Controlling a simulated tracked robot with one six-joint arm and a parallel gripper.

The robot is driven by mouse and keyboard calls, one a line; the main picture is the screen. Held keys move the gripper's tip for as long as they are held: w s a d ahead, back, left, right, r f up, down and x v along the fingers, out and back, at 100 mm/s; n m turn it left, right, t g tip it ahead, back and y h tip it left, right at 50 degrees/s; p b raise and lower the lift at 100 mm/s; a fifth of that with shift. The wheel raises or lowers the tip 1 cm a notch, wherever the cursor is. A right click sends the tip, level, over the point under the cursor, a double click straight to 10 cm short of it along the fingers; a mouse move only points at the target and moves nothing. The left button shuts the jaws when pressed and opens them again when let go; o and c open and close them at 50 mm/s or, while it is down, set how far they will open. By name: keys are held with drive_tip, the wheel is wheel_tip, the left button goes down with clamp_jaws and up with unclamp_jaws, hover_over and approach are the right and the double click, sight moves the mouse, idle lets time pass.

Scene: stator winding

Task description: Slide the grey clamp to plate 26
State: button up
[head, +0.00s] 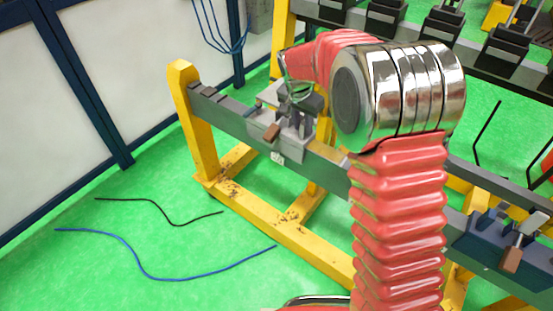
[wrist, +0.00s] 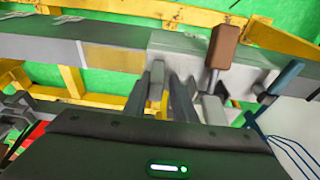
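The grey clamp (head: 265,128) sits on the long dark rail in the head view, toward its left part. It has a brown-handled lever (head: 272,132). In the wrist view the clamp (wrist: 190,47) is a pale block on the rail, with the brown handle (wrist: 224,46) upright and a blue handle (wrist: 284,77) to its right. My gripper (head: 298,100) is at the clamp. In the wrist view its dark fingers (wrist: 162,88) reach to the block, with a grey post between or beside them; whether they grip it is unclear. No plate number is readable.
The rail (head: 335,157) rests on a yellow frame (head: 195,125). A small white label (head: 277,157) is below the clamp. A dark blue clamp (head: 490,240) sits farther right on the rail. A tan patch (wrist: 113,58) marks the rail left of the clamp in the wrist view. Cables (head: 150,270) lie on the floor.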

drive_tip(key=shift+s+d, duration=0.15)
drive_tip(key=shift+d, duration=0.1)
idle(0.3)
drive_tip(key=shift+o, duration=1.4)
drive_tip(key=shift+r, duration=0.1)
drive_tip(key=shift+r, duration=4.9)
